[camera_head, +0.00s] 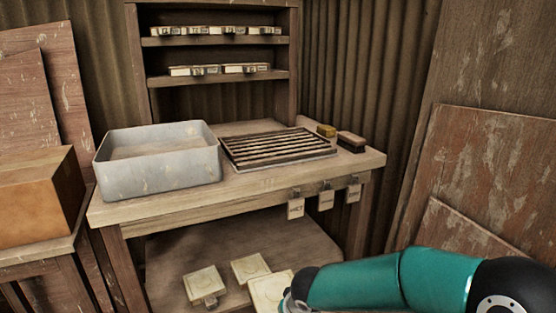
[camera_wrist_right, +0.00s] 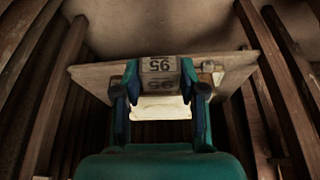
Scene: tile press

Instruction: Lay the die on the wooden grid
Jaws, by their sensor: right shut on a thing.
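The wooden grid (camera_head: 277,149), a dark slatted rack, lies on the workbench right of the metal tub. Two cream square dies, one at the left (camera_head: 204,284) and one in the middle (camera_head: 250,268), lie on the low shelf. A third cream die (camera_head: 270,289) is at the tip of my right arm, partly cut off by the picture edge. In the wrist view, my right gripper (camera_wrist_right: 160,72) is shut on a grey block with a number on it (camera_wrist_right: 160,66), with a cream face (camera_wrist_right: 160,107) showing between the fingers. I cannot tell whether this die touches the shelf. My left gripper is out of view.
A grey metal tub (camera_head: 160,178) stands on the workbench (camera_head: 255,189) left of the grid. A yellow block (camera_head: 326,131) and a brush (camera_head: 351,140) lie right of it. Tags (camera_head: 296,208) hang from the bench's front edge. A wooden box (camera_head: 30,205) stands at far left.

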